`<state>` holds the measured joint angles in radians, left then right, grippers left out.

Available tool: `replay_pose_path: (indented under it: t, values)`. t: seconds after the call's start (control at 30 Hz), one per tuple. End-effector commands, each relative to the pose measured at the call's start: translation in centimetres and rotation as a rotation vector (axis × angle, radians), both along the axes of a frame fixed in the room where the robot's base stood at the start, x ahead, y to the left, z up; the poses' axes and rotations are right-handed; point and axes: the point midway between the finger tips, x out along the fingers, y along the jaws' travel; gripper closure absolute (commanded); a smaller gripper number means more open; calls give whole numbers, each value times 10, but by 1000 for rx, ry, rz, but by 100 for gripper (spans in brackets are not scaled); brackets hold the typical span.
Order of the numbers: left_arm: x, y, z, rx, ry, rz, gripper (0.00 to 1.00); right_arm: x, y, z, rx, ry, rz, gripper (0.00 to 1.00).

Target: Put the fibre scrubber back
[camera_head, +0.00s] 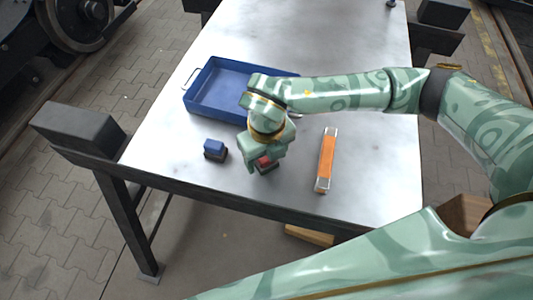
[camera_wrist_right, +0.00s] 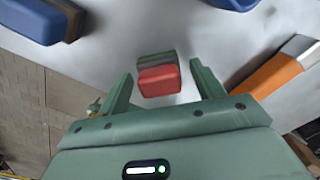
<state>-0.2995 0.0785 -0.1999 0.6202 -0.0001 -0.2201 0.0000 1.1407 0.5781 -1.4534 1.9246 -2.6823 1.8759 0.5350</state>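A small block with a red top (camera_wrist_right: 158,80) and dull green and brown layers shows in the right wrist view; it looks like the fibre scrubber. It is on the metal table, and its red part (camera_head: 264,161) also shows in the head view, partly hidden by my right gripper (camera_head: 266,162). In the wrist view my right gripper (camera_wrist_right: 161,68) is open, its fingers on either side of the red block with gaps between. A blue-topped block with a dark base (camera_head: 215,149) sits to the left on the table. My left gripper is not in view.
A blue tray (camera_head: 205,106) with a wire handle stands behind the blocks, partly hidden by my right arm; its visible floor is empty. An orange bar with metal ends (camera_head: 327,158) lies to the right. The table's front edge is close to the blocks. The far table is mostly clear.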

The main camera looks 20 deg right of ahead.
Motion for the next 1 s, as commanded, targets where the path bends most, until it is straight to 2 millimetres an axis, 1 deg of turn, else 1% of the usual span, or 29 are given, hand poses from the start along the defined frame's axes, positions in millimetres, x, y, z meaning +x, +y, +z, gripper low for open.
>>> replay_pose_path:
  t: [0.17,0.27,0.37,0.6,0.7,0.83,0.9,1.0]
  values:
    - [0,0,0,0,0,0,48,0,0,0,0,0,0,33]
    - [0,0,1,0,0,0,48,0,0,4,1,-1,1,33]
    - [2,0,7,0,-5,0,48,1,0,19,0,-5,1,33]
    - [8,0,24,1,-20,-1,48,1,0,77,0,-7,0,33]
    - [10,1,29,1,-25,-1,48,1,0,98,0,-5,0,33]
    - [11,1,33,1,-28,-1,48,0,0,116,1,-3,0,33]
    - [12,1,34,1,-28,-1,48,0,0,121,0,-2,0,33]
    - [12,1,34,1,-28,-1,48,0,0,123,0,0,0,33]
